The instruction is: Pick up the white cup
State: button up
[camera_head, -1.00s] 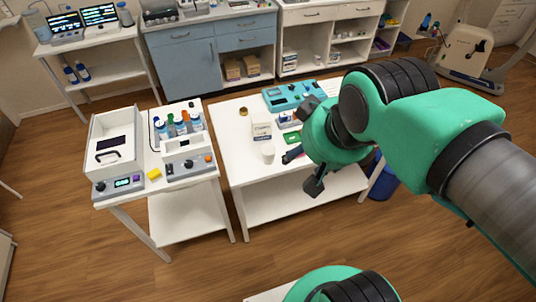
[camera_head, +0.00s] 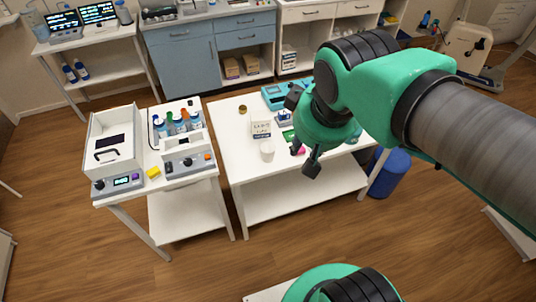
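The white cup (camera_head: 267,152) stands upright near the front edge of the white table (camera_head: 243,178) in the head view. Its rim is uncovered and nothing touches it. My gripper (camera_head: 302,132) is to the right of the cup in the picture, above the table. Its two dark fingers are spread wide, and I see nothing between them. How high it is above the table is hard to tell. My arm hides the right part of the tabletop.
A teal device (camera_head: 276,96) and a small pink item (camera_head: 300,151) lie near my gripper. A side table (camera_head: 140,180) with bottles is left; the tabletop left of the cup is clear.

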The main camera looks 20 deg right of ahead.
jog(key=w+d+f+n+g+h+b, duration=0.1)
jog(key=w+d+f+n+g+h, duration=0.15)
jog(key=w+f+n, duration=0.55)
jog(key=w+d+f+n+g+h+b, duration=0.15)
jog(key=w+f+h, duration=0.25)
jog(key=w, duration=0.8)
jog(key=w+a+f+n+t+h, duration=0.1)
jog(key=w+a+f+n+h, duration=0.2)
jog(key=w+f+n, duration=0.2)
jog(key=w+a+f+n+t+h, duration=0.1)
jog(key=w+a+f+n+h, duration=0.2)
jog(key=w+f, duration=0.8)
notch_tip(320, 180, down, 5)
jog(key=n, duration=0.2)
jog(key=shift+w+n+b, duration=0.3)
jog(key=shift+w+n, duration=0.05)
jog(key=shift+w, duration=0.05)
jog(key=shift+f, duration=0.15)
jog(key=shift+f+b, duration=0.4)
jog(key=shift+f, duration=1.25)
jog(key=shift+f, duration=0.1)
